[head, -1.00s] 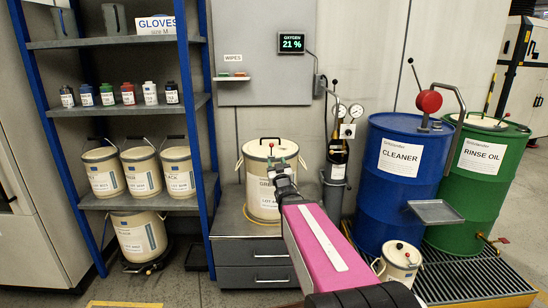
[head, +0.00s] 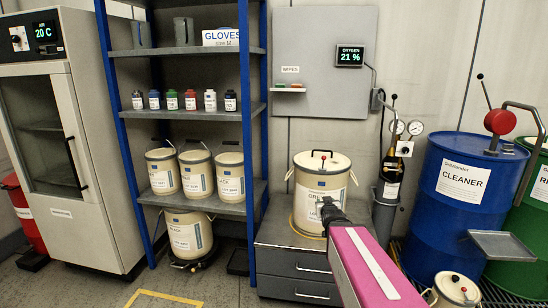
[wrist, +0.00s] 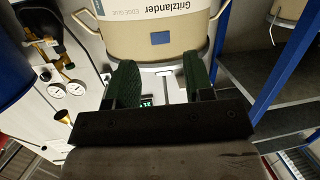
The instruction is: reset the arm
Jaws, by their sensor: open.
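My gripper (head: 330,208) is at the end of my pink arm, in front of the large cream pail (head: 307,198) on the grey drawer unit. In the wrist view my gripper (wrist: 160,80) shows two dark green fingers spread apart with nothing between them. The pail (wrist: 150,35) stands beyond the fingertips in that view, appearing upside down, with part of its label readable. I cannot tell how wide the gap is between fingertips and pail.
A blue shelf rack (head: 187,112) with pails and small bottles stands left of the drawer unit (head: 292,268). A grey cabinet (head: 110,200) is further left. The blue CLEANER drum (head: 450,220), its tray (head: 505,246) and a small pail (head: 455,290) are at right.

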